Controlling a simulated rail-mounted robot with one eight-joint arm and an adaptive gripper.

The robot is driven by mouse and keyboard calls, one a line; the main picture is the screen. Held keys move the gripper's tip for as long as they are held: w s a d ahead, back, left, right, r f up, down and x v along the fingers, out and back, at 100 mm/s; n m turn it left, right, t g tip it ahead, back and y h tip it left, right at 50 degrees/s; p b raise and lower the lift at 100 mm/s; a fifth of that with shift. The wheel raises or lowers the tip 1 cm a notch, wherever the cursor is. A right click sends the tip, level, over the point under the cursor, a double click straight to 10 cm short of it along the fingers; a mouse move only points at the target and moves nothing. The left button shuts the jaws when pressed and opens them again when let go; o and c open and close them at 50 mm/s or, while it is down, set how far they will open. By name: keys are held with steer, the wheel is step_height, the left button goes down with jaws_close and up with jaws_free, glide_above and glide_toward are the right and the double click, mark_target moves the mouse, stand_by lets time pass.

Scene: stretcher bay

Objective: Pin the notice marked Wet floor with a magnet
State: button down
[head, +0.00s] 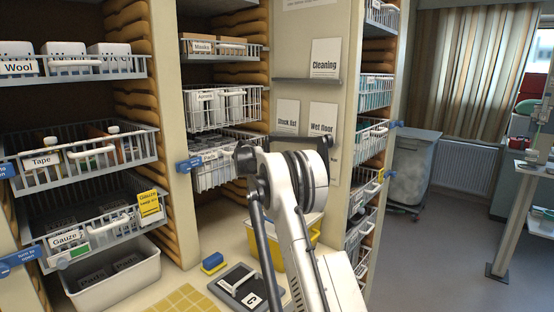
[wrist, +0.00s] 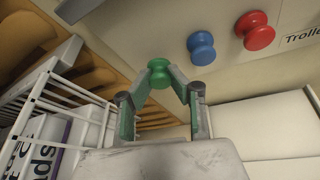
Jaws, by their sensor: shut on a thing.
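The notice marked Wet floor (head: 322,118) is a white sheet on the cream panel in the head view, right of the Stock list notice (head: 288,114) and below the Cleaning notice (head: 324,58). In the wrist view my gripper (wrist: 160,74) is shut on a green magnet (wrist: 158,66), held between its fingertips close to the panel surface. A blue magnet (wrist: 201,46) and a red magnet (wrist: 255,31) sit to the right of it on the panel. In the head view my arm hides the gripper and the magnets.
A grey ledge (head: 306,81) runs under the Cleaning notice. A white wire basket (wrist: 52,108) lies left of my gripper in the wrist view. A label starting "Trolle" (wrist: 303,38) is at right. A yellow bin (head: 258,238) stands on the counter behind my arm.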

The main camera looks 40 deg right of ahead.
steer(key=shift+s+a+b, duration=0.15)
steer(key=shift+a+b, duration=0.1)
steer(key=shift+a, duration=0.55)
steer(key=shift+s+a+b, duration=0.15)
steer(key=shift+a+b, duration=0.05)
steer(key=shift+a, duration=0.6)
steer(key=shift+r, duration=0.1)
